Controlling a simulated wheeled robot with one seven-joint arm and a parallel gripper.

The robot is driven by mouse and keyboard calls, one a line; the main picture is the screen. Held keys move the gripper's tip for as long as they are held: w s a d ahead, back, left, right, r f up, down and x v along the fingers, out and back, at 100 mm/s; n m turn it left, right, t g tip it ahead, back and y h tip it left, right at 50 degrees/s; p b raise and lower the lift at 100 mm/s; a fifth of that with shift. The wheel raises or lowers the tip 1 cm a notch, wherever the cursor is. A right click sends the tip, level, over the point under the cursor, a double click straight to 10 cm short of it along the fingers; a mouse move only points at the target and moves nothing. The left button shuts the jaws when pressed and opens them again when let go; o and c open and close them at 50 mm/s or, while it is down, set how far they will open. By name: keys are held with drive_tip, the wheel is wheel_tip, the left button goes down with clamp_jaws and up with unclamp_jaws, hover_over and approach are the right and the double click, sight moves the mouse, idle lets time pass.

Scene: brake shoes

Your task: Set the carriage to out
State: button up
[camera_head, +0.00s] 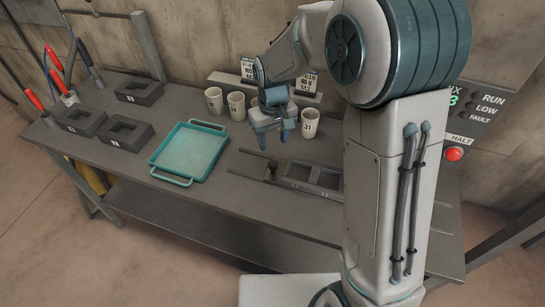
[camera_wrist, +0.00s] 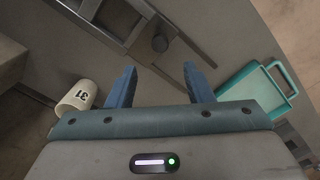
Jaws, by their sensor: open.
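The carriage (camera_head: 312,177) is a dark grey frame with open compartments, lying on rails on the workbench, partly hidden by my arm at its right end. My gripper (camera_head: 272,140) is above the bench, behind and above the knob. In the wrist view my gripper (camera_wrist: 159,70) has its blue fingers spread with nothing between them. It does not touch the knob.
A teal tray (camera_head: 190,150) lies left of the rails. White mugs (camera_head: 236,106) stand behind, one marked 31 (camera_head: 310,123) close to my gripper. Dark boxes (camera_head: 125,134) are at the left. A panel with a red button (camera_head: 453,154) is at the right.

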sight(272, 162)
wheel_tip(272, 162, down, 10)
drive_tip(key=shift+r+p, duration=0.25)
drive_tip(key=shift+p, duration=0.4)
clamp_jaws()
drive_tip(key=shift+a, duration=0.1)
